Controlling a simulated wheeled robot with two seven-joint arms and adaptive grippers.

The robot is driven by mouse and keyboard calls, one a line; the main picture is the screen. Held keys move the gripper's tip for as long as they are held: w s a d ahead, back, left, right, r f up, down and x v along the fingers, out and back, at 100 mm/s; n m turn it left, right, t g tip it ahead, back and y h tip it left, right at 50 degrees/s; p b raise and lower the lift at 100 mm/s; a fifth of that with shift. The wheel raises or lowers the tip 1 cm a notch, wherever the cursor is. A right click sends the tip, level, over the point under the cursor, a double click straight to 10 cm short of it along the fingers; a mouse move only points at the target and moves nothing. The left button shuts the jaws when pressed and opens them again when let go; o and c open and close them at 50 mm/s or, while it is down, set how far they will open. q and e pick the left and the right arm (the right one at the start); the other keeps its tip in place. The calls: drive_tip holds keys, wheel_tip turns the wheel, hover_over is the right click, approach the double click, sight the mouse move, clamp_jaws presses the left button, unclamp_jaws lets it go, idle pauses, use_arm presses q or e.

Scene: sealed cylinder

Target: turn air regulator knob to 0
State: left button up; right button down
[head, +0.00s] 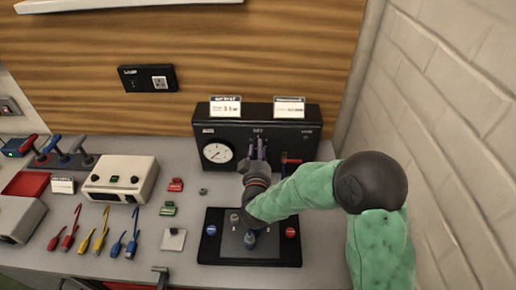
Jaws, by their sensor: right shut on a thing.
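The black air regulator box (291,151) stands at the back of the bench, with a round white gauge (217,152) on the left of its front face. My right gripper (258,148) reaches the middle of that face, under the "SET" label. It is shut on the regulator knob, which its fingers and wrist mostly hide. The knob's pointer and the scale cannot be read from here. My left gripper is not in view.
A black fixture plate (210,250) with blue and red buttons lies below my right arm. A red valve handle (291,161) sits just right of the gripper. A cream box (120,179) and coloured cables (100,235) lie left. A brick wall bounds the right.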

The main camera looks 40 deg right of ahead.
drive_tip(key=shift+n, duration=0.4)
drive_tip(key=c, duration=0.9)
unclamp_jaws()
drive_tip(key=shift+c, duration=0.2)
drive_tip(key=shift+a, duration=0.1)
drive_tip(key=v, duration=1.2)
drive_tip(key=shift+w, duration=0.1)
drive_tip(key=x, duration=1.2)
